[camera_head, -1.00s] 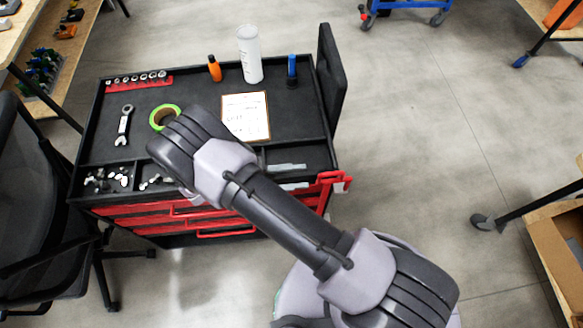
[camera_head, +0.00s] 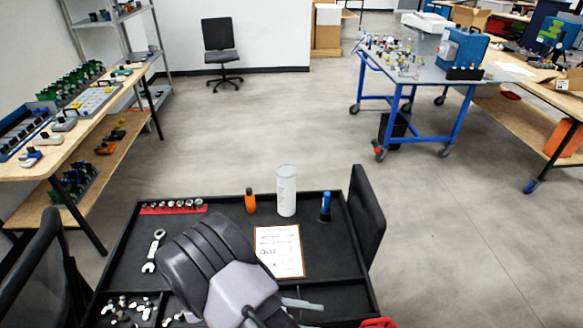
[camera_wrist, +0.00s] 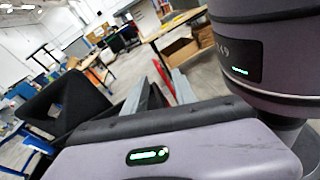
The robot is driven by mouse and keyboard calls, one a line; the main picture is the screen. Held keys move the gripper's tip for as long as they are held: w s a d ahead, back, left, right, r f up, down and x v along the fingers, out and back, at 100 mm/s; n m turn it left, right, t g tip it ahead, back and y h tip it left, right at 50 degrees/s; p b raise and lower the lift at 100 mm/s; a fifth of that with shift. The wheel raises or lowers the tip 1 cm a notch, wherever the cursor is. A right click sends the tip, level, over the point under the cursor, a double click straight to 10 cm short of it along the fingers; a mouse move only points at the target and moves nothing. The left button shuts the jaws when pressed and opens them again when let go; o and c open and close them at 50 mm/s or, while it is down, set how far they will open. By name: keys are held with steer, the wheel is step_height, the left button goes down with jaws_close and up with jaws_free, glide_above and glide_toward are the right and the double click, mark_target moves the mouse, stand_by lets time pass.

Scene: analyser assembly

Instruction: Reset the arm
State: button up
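My arm (camera_head: 225,275) reaches over the front of the black tool cart (camera_head: 345,240) in the head view, its dark grey joint covering part of the cart top. My gripper (camera_wrist: 158,80) shows in the wrist view as two pale grey fingers spread apart, with no object visible between them. In the head view the gripper is mostly hidden behind the arm; a grey finger-like piece (camera_head: 302,303) shows at its right side.
On the cart are a wrench (camera_head: 153,251), a socket rail (camera_head: 173,206), an orange bottle (camera_head: 250,201), a white cylinder (camera_head: 286,191), a blue-capped item (camera_head: 325,206) and a clipboard (camera_head: 279,251). A blue trolley (camera_head: 420,92) stands back right. Open floor lies behind the cart.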

steer(key=s+d+r+m+t+y+b, duration=0.1)
steer(key=s+d+r+m+t+y, duration=0.1)
steer(key=r+m+y, duration=0.7)
steer(key=s+d+r+m+t+y+b, duration=0.2)
steer(key=s+d+r+m+t+y, duration=0.1)
steer(key=r+m+y, duration=0.6)
step_height(320, 180, up, 3)
steer(key=shift+s+d+r+t, duration=0.2)
steer(key=shift+s+t, duration=0.4)
steer(key=shift+t, duration=0.6)
